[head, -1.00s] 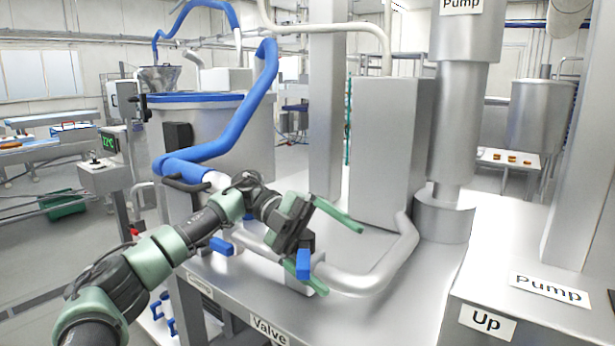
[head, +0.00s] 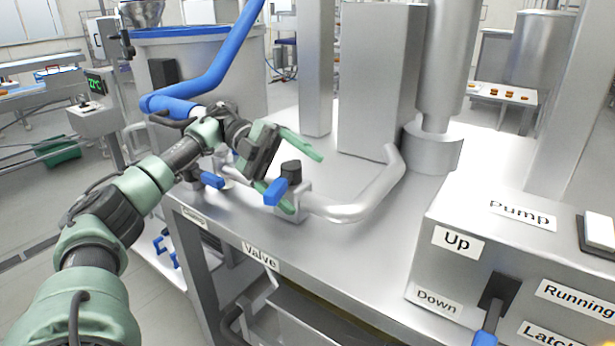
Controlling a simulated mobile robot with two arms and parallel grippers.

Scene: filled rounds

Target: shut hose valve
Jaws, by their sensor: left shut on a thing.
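The hose valve (head: 290,205) sits on the steel pipe near the front edge of the bench, above a "Valve" label (head: 261,256). Its blue handle (head: 277,191) points toward the lower left, away from the black stem cap (head: 291,168). My left gripper (head: 303,182) reaches in from the left with its green fingers on either side of the valve. It is shut on the valve handle; the exact contact is partly hidden. My right gripper is not in view.
A second blue lever (head: 212,180) is just left of the valve. A steel pipe (head: 372,200) curves right from the valve toward the pump column (head: 432,152). A control box (head: 500,245) with a blue lever (head: 487,337) stands at the right.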

